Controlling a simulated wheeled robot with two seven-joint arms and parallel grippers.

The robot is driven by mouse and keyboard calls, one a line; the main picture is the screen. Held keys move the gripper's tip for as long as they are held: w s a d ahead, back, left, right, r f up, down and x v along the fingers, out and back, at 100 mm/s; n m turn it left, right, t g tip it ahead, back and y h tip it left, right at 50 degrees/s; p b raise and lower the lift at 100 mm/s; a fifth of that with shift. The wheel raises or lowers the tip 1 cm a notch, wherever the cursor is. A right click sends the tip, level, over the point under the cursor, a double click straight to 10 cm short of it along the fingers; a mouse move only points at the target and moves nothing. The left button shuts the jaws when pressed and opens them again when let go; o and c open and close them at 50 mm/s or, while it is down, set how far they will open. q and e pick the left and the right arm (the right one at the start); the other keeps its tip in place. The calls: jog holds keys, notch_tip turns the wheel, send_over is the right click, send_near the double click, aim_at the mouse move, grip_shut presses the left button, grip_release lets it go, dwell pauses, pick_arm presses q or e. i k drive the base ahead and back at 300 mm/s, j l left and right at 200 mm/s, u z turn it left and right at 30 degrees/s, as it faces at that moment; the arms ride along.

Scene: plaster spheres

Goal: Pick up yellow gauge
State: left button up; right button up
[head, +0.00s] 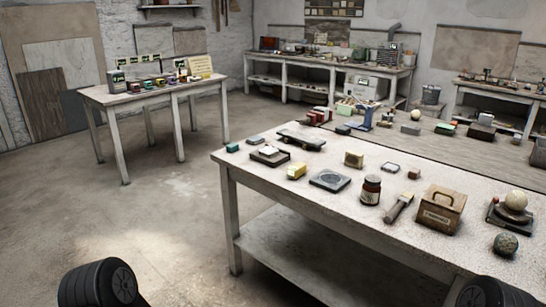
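A small yellow block-like thing (297,171), which looks like the yellow gauge, sits on the near worktable (240,166) toward its left end. Its face is too small to read. A duller yellow-tan block (354,159) stands further right on the same table. Neither of my grippers is in view. Only dark rounded parts of my own arms show at the bottom left and bottom right corners, well short of the yellow thing.
Around it are a small tray (257,158), a dark square plate (330,180), a brown jar (371,190), a brush (399,207), a wooden box (442,210) and a plaster sphere (516,200). Another table (106,101) stands back left. The floor between is clear.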

aim_at(298, 169)
jog(key=i+j+u, duration=0.2)
jog(key=i+j, duration=0.15)
jog(key=i, duration=0.2)
jog(key=i+j+u, duration=0.15)
jog(key=i, duration=0.35)
jog(key=i+j+u, duration=0.2)
jog(key=i, duration=0.4)
